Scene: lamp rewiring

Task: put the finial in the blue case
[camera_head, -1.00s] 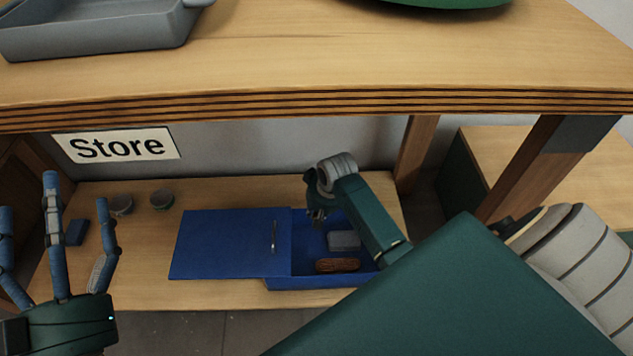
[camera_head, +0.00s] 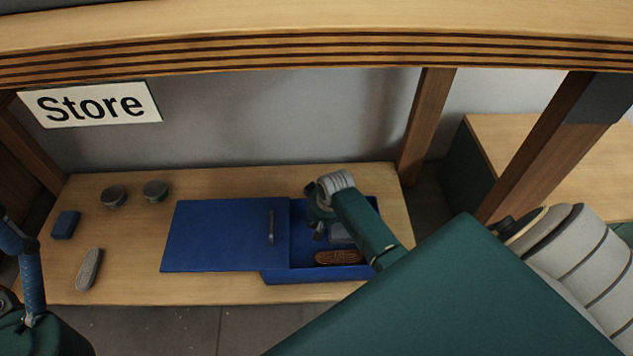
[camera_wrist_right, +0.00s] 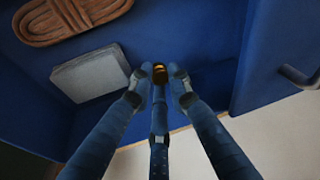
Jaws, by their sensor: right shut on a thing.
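The blue case (camera_head: 290,277) stands on the lower shelf, its open part on the right. My right gripper (camera_head: 320,232) reaches down into that open part. In the right wrist view its three fingers (camera_wrist_right: 159,82) are shut on a small gold-coloured finial (camera_wrist_right: 159,70), held close over the blue inside. I cannot tell whether the finial touches the case floor. The head view hides the finial behind the gripper. The blue lid (camera_head: 220,237), with a bar handle (camera_head: 271,227), lies to the left. My left gripper (camera_head: 25,275) is cut off at the lower left corner.
Inside the case are a brown ridged bundle (camera_head: 338,258) and a grey block (camera_wrist_right: 92,76). On the shelf (camera_head: 130,285) at left are two small round tins (camera_head: 155,190), a dark blue block (camera_head: 66,224) and a grey oblong thing (camera_head: 90,268). The upper tabletop edge (camera_head: 300,55) overhangs.

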